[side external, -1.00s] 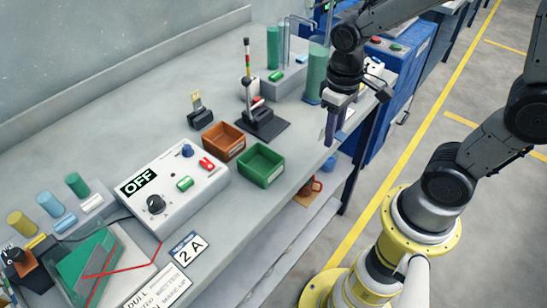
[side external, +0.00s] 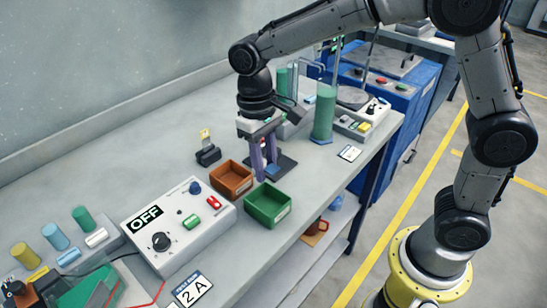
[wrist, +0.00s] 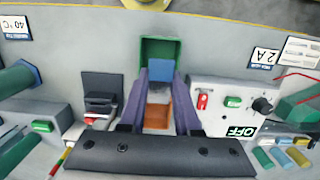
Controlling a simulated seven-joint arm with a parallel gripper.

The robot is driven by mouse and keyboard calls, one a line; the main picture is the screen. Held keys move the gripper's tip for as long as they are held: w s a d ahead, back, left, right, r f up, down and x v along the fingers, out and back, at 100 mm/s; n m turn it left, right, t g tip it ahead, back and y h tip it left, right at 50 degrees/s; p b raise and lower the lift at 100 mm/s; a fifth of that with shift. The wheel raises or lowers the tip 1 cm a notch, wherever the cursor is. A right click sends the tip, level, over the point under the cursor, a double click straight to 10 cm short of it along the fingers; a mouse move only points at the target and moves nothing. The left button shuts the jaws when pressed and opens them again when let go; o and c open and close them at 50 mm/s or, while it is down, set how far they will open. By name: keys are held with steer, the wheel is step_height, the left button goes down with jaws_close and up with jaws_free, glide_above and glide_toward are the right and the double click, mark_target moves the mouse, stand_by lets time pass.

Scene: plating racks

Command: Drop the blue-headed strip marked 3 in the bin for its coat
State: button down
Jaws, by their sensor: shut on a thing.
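My gripper (side external: 265,174) points down above the bench and is shut on a blue-headed strip. The strip's blue head (wrist: 160,70) shows between the purple fingers in the wrist view, and a little of it shows in the side view (side external: 272,171). I cannot read a number on it, and the rest of the strip is hard to make out. The green bin (side external: 284,213) is just in front of the fingers. In the wrist view the blue head overlaps the green bin (wrist: 160,41). The orange bin (side external: 231,191) is beside it, farther back and left.
A control box marked OFF (side external: 180,245) stands left of the bins. A black stand (side external: 287,163) is just behind my gripper. A green cylinder (side external: 323,115) stands at the right. A card marked 2 A (side external: 192,290) lies near the front edge.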

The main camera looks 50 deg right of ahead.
glide_above(267, 209)
steer(key=shift+f, duration=3.2)
steer(key=c, duration=0.5)
jaws_free()
steer(key=shift+c, duration=0.2)
steer(key=r, duration=0.4)
steer(key=w+r, duration=0.1)
steer(key=r, duration=0.8)
steer(key=shift+w+r, duration=0.35)
steer(key=shift+d, duration=0.15)
